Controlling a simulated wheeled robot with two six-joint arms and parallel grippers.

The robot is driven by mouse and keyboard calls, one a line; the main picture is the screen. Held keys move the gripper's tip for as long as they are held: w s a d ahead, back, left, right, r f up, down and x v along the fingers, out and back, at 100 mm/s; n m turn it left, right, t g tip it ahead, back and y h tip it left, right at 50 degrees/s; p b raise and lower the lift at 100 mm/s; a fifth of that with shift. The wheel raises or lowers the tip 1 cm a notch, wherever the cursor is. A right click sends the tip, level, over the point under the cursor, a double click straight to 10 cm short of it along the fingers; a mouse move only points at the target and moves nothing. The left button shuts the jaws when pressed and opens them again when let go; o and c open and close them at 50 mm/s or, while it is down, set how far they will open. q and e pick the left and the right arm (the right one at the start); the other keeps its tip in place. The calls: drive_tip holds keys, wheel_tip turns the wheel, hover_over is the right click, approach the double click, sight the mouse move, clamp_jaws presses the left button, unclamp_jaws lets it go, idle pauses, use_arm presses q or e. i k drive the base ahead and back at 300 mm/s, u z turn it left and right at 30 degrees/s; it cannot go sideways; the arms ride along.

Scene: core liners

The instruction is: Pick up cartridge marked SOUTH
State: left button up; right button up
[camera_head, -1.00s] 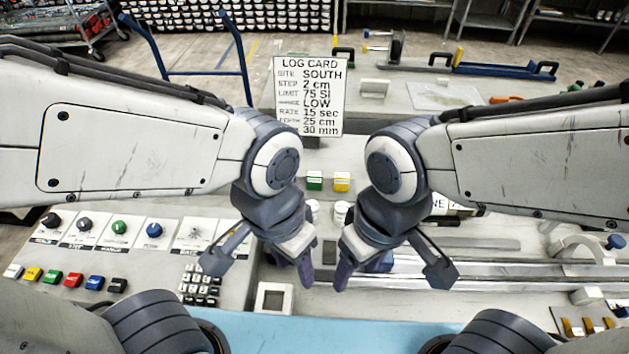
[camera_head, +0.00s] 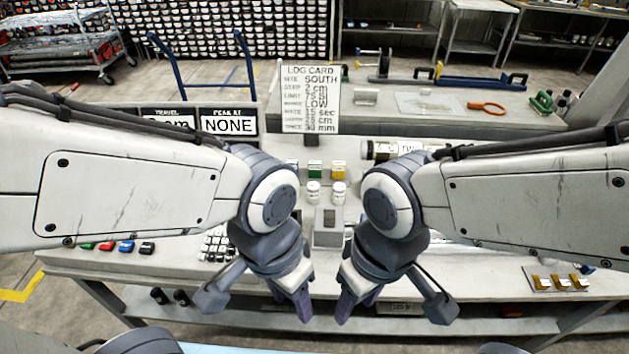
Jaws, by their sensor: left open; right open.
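The log card (camera_head: 310,97) stands upright at the back of the bench and reads SITE SOUTH. No cartridge lettered SOUTH can be made out. Small green (camera_head: 315,169) and yellow (camera_head: 339,170) blocks with pale tops, unreadable at this size, stand behind two white-capped jars (camera_head: 313,193). A pale cylinder (camera_head: 381,151) with partly hidden lettering lies behind my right arm. My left gripper (camera_head: 255,303) is open and empty in front of the bench's middle. My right gripper (camera_head: 392,308) is open and empty beside it, to the right. My arms hide much of the bench.
Display panels (camera_head: 228,124), one reading NONE, stand at the back left. A keypad (camera_head: 216,245) and coloured buttons (camera_head: 126,246) lie at the left front. A plate with gold pieces (camera_head: 556,281) lies at the right. A lower shelf (camera_head: 470,325) runs beneath the bench.

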sight(316, 167)
drive_tip(key=u, duration=0.25)
drive_tip(key=i, duration=1.05)
drive_tip(key=u, duration=0.3)
